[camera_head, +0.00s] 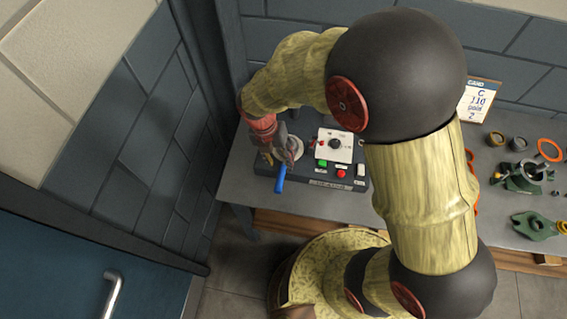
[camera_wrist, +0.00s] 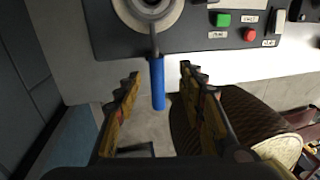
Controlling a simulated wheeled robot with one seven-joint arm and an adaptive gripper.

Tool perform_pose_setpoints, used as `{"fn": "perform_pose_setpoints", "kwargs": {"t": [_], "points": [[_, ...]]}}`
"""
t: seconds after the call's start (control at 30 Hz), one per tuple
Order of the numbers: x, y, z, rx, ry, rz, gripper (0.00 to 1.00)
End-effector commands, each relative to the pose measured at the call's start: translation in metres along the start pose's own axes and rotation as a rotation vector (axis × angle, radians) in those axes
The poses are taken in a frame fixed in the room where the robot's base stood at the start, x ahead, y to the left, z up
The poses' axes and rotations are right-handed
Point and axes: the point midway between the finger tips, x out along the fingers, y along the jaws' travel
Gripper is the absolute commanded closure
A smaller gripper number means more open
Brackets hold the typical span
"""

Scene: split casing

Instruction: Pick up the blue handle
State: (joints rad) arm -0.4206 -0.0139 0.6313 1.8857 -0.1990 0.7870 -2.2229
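The blue handle (camera_head: 280,179) sticks out over the front edge of a dark control box, on the end of a metal lever. In the wrist view the blue handle (camera_wrist: 157,84) hangs from the lever below a round grey hub (camera_wrist: 148,8). My gripper (camera_head: 283,160) is close to the lever in the head view. In the wrist view my gripper (camera_wrist: 158,80) is open, with one finger on each side of the blue handle and visible gaps to both. I cannot tell the exact depth between fingertips and handle.
The control box (camera_head: 318,182) carries a white dial panel (camera_head: 334,146), a green button (camera_head: 323,163) and a red button (camera_head: 341,173). It stands on a grey bench (camera_head: 505,230) with several green and orange parts at right. A tiled wall stands close at left.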

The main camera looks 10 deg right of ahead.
Motion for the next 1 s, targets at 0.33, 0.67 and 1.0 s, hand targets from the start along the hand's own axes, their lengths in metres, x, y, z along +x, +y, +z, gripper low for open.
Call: {"fn": "perform_pose_setpoints", "kwargs": {"t": [0.33, 0.67, 1.0], "points": [[0.040, 0.005, -0.006, 0.002, 0.001, -0.002, 0.60], [0.052, 0.006, -0.005, 0.002, -0.001, 0.001, 0.60], [0.052, 0.006, -0.005, 0.002, -0.001, 0.001, 0.78]]}}
